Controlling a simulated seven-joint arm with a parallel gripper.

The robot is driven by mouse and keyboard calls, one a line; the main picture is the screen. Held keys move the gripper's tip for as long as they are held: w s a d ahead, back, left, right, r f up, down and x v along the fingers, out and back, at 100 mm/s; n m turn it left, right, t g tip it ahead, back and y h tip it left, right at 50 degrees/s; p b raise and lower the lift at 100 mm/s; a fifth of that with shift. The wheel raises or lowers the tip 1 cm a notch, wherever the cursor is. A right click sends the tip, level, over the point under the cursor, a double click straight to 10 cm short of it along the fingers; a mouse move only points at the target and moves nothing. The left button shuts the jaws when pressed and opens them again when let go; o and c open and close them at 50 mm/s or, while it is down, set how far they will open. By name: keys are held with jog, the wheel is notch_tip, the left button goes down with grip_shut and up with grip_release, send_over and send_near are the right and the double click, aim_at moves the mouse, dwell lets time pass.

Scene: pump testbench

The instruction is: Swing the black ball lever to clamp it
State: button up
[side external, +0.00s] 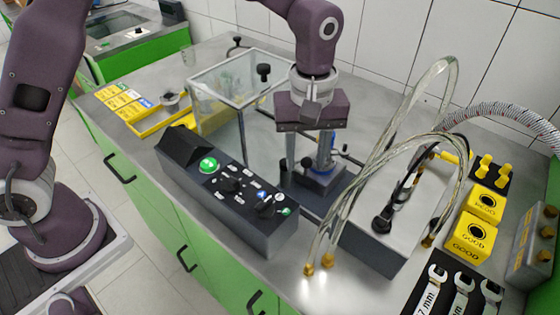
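A black ball (306,162), which looks like the lever's ball, shows at the small clamping fixture (322,178) behind the control box. The fixture has a grey base and a blue upright part. My gripper (309,165) points down over this fixture. Its two grey fingers look spread apart, with the black ball showing between them. I cannot tell whether either finger touches the ball. The lever's arm is mostly hidden by the gripper and the fixture, so its angle is unclear.
A control box (225,205) with a green button and knobs stands in front. A clear-walled box (215,100) stands left of the gripper. Clear hoses (378,165) arch on the right, near yellow blocks (470,237) and wrenches (460,290).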

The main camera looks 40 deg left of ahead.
aim_at(305, 160)
jog(key=o, duration=0.5)
jog(key=shift+o, duration=0.2)
jog(key=shift+r, duration=3)
jog(key=s+a+r+m+t, duration=0.3)
jog(key=s+a+r+m, duration=0.1)
jog(key=s+a+r, duration=0.65)
jog(key=s+a+f+m+t, duration=0.2)
jog(key=s+a+m, duration=0.3)
jog(key=s, duration=0.7)
jog(key=shift+a+f+t, duration=0.2)
jog(key=shift+f+t, duration=0.1)
jog(key=shift+f, duration=0.25)
